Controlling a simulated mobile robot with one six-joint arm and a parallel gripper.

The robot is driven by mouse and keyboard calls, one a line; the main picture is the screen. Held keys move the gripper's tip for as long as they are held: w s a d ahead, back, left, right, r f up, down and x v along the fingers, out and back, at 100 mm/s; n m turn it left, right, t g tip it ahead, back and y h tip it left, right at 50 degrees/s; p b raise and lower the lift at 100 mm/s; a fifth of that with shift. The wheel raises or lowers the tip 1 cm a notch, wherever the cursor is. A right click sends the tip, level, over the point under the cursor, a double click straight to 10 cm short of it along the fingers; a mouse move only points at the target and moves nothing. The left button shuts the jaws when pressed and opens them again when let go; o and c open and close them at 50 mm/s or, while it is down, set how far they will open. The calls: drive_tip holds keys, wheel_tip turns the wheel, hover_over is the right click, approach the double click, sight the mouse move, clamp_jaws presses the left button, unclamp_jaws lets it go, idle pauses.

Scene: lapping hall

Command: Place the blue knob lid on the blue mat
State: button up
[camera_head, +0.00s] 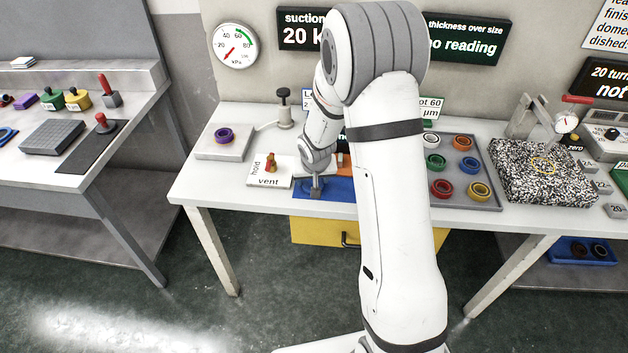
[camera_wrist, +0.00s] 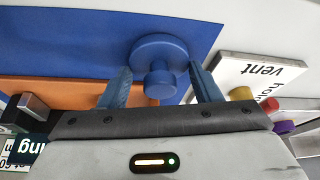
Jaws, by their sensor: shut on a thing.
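The blue knob lid (camera_wrist: 160,52) is a round disc with a knob, seen in the wrist view between the two fingers of my gripper (camera_wrist: 160,78). The blue mat (camera_wrist: 60,40) lies behind the lid in that view. In the head view the blue mat (camera_head: 341,189) is at the front edge of the middle table, and my gripper (camera_head: 316,187) is low over its left part. The lid cannot be made out there. Whether it touches the mat I cannot tell.
A white hold/vent plate (camera_head: 258,182) with a small lever is just left of the mat. An orange area (camera_wrist: 95,92) borders the mat. A grey tray of coloured rings (camera_head: 478,197) and a speckled block (camera_head: 510,185) are to the right. My arm hides the table's middle.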

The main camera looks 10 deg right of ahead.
drive_tip(key=shift+f, duration=0.2)
drive_tip(key=o, duration=1.2)
drive_tip(key=shift+c, duration=0.2)
drive_tip(key=shift+r, duration=0.3)
drive_tip(key=v, duration=1.2)
drive_tip(key=s+d+r, duration=0.1)
drive_tip(key=s+r, duration=0.4)
drive_tip(key=s, duration=0.7)
drive_tip(key=s+d+r+n+g, duration=0.1)
drive_tip(key=s+r, duration=0.4)
drive_tip(key=s, duration=0.7)
drive_tip(key=shift+s+r+g+p, duration=0.3)
drive_tip(key=shift+r, duration=0.05)
